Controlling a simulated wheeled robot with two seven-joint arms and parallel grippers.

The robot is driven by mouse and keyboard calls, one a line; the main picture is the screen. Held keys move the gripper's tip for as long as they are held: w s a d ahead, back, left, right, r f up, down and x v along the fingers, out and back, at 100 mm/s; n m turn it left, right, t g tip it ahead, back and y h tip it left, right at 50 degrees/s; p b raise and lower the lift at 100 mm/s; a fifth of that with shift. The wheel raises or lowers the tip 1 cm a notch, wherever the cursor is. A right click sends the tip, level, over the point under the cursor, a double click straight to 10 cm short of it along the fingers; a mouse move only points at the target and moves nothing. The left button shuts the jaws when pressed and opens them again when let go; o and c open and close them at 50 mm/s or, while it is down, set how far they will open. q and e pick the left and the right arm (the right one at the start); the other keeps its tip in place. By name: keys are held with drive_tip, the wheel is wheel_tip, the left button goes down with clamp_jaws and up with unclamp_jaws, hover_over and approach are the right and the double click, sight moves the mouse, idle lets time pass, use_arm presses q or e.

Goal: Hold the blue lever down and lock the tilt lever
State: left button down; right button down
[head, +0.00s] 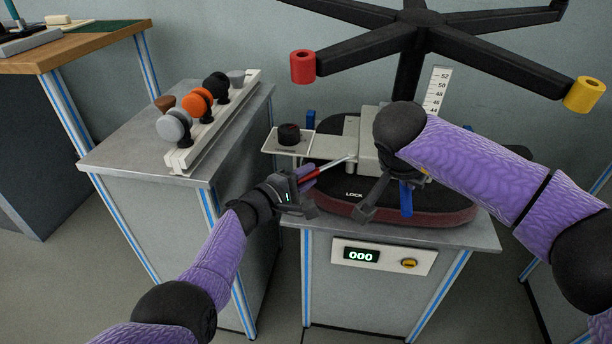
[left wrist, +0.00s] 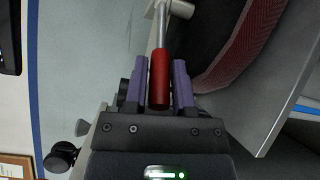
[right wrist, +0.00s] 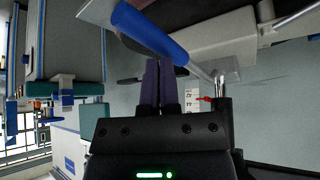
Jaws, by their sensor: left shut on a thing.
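An upside-down chair seat (head: 440,207) lies on the bench. A red-handled lever (head: 310,175) on a thin metal rod sticks out from its mechanism, toward the LOCK mark. My left gripper (head: 303,184) is shut on the red handle; in the left wrist view the handle (left wrist: 159,80) sits between the purple fingers. The blue lever (right wrist: 150,32) shows large in the right wrist view, slanting across just beyond the fingertips of my right gripper (right wrist: 158,65). Its fingers are together with nothing seen between them; contact with the lever is unclear.
The black star base (head: 420,30) with red and yellow casters rises above the seat. A height scale (head: 437,90) stands behind. A black knob (head: 289,134) sits on a plate at left. A side cabinet (head: 130,150) holds a rack of coloured knobs. The bench front has a counter reading 000 (head: 361,256).

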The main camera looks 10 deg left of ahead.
drive_tip(key=shift+f, duration=0.1)
idle(0.8)
use_arm(q)
drive_tip(key=shift+s+d+f+n+t+y, duration=0.1)
drive_tip(key=shift+s+d+n+t+y, duration=0.35)
drive_tip(key=shift+y, duration=0.35)
drive_tip(key=d+n+y, duration=0.1)
drive_tip(key=s+d+n+t+y, duration=0.1)
drive_tip(key=d+n+y, duration=0.1)
drive_tip(key=y, duration=0.1)
drive_tip(key=shift+s+d+n+t, duration=0.15)
drive_tip(key=shift+s+n+t, duration=0.1)
drive_tip(key=shift+s+t, duration=0.1)
drive_tip(key=shift+s+d+n+y, duration=0.2)
drive_tip(key=shift+d+n+y, duration=0.4)
drive_tip(key=shift+y, duration=0.6)
drive_tip(key=shift+c, duration=2.2)
unclamp_jaws()
drive_tip(key=shift+a, duration=0.1)
